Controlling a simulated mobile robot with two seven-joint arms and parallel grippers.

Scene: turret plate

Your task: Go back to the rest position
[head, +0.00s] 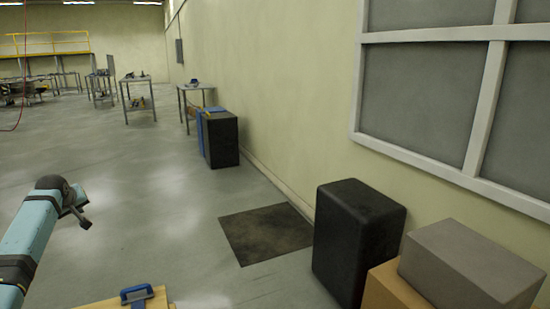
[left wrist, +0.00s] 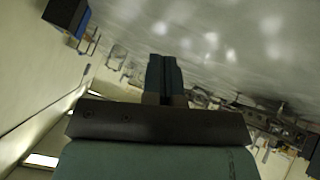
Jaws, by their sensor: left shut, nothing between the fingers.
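My left arm comes in from the left in the head view, with the left gripper (head: 80,215) at its end, out over open floor and touching nothing. In the left wrist view the two fingers of the left gripper (left wrist: 165,70) are together with nothing between them. My right gripper is in neither view.
A blue handle (head: 137,293) sits on a wooden surface (head: 103,304) at the bottom edge. A black case (head: 357,240), a grey box (head: 470,265) and a cardboard box (head: 392,291) stand at right by the wall. A dark mat (head: 265,233) lies on the floor.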

